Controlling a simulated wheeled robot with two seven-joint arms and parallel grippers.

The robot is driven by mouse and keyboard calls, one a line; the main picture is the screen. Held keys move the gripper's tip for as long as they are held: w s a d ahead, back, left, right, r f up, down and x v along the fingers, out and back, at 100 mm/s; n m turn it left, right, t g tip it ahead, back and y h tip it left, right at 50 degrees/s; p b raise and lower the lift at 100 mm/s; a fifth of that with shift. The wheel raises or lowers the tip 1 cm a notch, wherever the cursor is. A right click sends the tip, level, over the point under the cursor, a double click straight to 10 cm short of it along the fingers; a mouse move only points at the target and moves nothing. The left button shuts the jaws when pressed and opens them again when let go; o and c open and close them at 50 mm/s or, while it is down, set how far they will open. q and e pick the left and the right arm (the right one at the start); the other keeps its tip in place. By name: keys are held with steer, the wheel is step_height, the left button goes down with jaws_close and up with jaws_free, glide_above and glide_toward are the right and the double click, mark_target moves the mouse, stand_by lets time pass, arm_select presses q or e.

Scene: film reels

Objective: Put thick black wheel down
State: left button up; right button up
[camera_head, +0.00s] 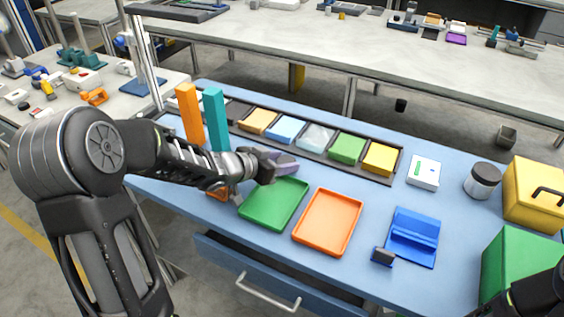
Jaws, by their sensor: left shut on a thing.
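My left gripper (272,166) is above the back edge of the green tray (273,204). It is shut on a small dark thing, which I take to be the thick black wheel; the fingers and the dark colour hide its outline. A purple-grey piece (286,164) shows right beside the fingertips; I cannot tell whether it is touched. An orange tray (328,222) lies to the right of the green tray. Only a dark part of my right arm shows at the bottom right corner; its gripper is not in view.
A row of coloured bins (347,148) runs behind the trays. Orange (189,112) and teal (216,119) posts stand behind my left forearm. A blue holder (413,236), black-lidded jar (482,180), yellow box (535,194) and green box (520,265) are to the right. A drawer (270,275) is below, slightly open.

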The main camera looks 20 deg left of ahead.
arm_select(q)
steer(key=o, duration=1.4)
steer(key=shift+c, duration=0.2)
steer(key=shift+s+a+r, duration=0.2)
steer(key=shift+s+r, duration=0.1)
steer(key=shift+s, duration=0.05)
steer(key=p+v, duration=0.3)
steer(key=v, duration=0.7)
steer(key=shift+s+r+p, duration=0.1)
steer(key=shift+r+p, duration=0.05)
steer(key=shift+p, duration=0.15)
steer(key=shift+s+a+r, duration=0.1)
steer(key=shift+s+a, duration=0.05)
steer(key=shift+s, duration=0.2)
steer(key=shift+o, duration=0.4)
